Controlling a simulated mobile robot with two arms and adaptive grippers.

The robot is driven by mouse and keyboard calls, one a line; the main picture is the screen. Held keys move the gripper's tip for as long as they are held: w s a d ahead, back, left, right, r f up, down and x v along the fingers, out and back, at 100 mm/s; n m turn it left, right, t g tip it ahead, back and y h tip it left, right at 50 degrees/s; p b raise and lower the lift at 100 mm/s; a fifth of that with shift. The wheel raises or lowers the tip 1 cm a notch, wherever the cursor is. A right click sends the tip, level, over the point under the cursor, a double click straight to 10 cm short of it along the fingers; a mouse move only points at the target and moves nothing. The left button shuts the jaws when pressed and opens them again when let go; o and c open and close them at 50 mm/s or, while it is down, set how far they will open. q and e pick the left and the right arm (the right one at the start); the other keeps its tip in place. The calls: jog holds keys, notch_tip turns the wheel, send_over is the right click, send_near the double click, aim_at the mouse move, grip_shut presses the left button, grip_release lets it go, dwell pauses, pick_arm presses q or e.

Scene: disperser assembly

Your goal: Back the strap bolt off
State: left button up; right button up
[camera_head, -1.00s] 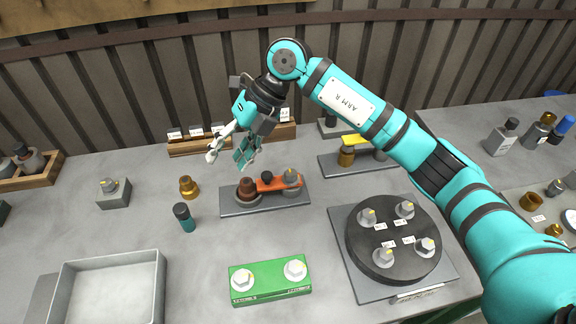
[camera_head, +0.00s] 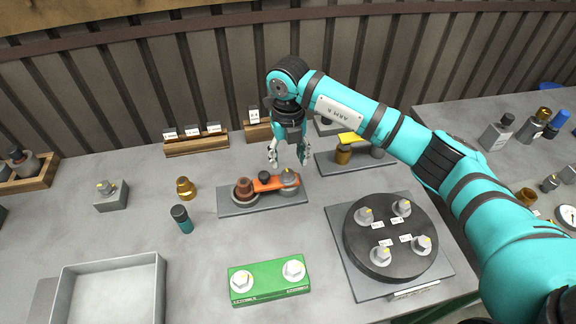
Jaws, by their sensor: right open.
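An orange strap (camera_head: 268,184) lies across a grey plate (camera_head: 262,205) in the middle of the bench. A grey hex bolt (camera_head: 288,177) sits at the strap's right end, and a brown stepped part (camera_head: 244,188) stands at its left end. A small dark knob (camera_head: 264,176) rises behind the strap. My right gripper (camera_head: 288,163) points down with its fingers apart, just above and slightly behind the grey bolt. I cannot tell whether the fingertips touch it. My left gripper is not in view.
A yellow-strapped plate (camera_head: 352,164) is close at the right. A black disc with several bolts (camera_head: 390,245), a green block (camera_head: 270,278) and a grey tray (camera_head: 108,290) stand in front.

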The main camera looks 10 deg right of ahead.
aim_at(288, 172)
jog(key=shift+f+p, duration=0.4)
jog(key=shift+f, duration=2.4)
grip_shut()
